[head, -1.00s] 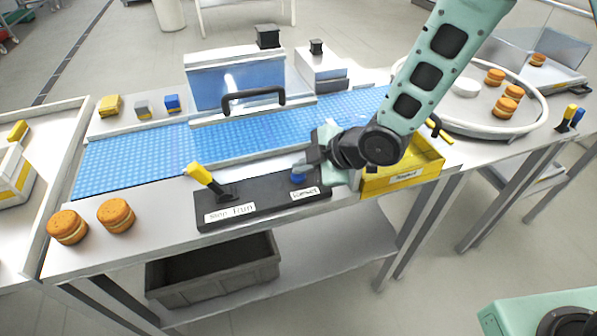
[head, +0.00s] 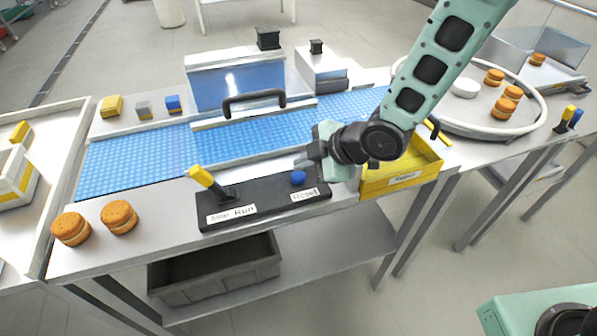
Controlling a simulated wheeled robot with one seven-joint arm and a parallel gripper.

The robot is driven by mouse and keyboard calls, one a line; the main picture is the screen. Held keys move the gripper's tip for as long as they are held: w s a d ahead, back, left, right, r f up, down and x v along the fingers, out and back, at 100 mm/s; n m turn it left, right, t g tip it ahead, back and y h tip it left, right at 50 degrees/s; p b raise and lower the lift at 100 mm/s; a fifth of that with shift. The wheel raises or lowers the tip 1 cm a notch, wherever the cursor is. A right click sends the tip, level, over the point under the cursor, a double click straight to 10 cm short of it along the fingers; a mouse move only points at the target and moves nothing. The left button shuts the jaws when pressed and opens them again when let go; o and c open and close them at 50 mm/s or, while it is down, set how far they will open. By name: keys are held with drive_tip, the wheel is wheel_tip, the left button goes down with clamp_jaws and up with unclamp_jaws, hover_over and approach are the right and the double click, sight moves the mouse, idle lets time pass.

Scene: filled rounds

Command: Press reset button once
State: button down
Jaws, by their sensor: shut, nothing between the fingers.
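The blue reset button (head: 298,178) sits at the right end of a black control panel (head: 262,203), above a white label reading "Reset". My gripper (head: 312,163) is shut and empty, just above and to the right of the button. The button shows fully and the fingers look apart from it. A yellow-handled lever (head: 203,177) stands at the panel's left end, above a label whose last word reads "Run". The lever leans to the left.
A yellow tray (head: 400,182) stands to the right, close to my gripper. Orange filled rounds (head: 119,217) lie on the table's left front. A grey bin (head: 215,270) sits on the lower shelf.

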sight(304, 177)
drive_tip(key=shift+r+p, duration=1.3)
drive_tip(key=shift+r, duration=0.8)
drive_tip(key=shift+r, duration=0.2)
drive_tip(key=s+d+r+m+g+h, duration=0.1)
drive_tip(key=s+d+r+m+h, duration=0.1)
drive_tip(key=s, duration=0.6)
drive_tip(key=s+d+r+m+g+h, duration=0.2)
drive_tip(key=s+d+r+m, duration=0.3)
drive_tip(key=s+m, duration=0.1)
drive_tip(key=s+d+r+m+g+h, duration=0.1)
drive_tip(key=s+d+r+m+h, duration=0.2)
drive_tip(key=s, duration=0.6)
drive_tip(key=shift+s+d+r+m+g, duration=0.35)
drive_tip(key=shift+r+m+g, duration=0.1)
drive_tip(key=shift+m, duration=0.45)
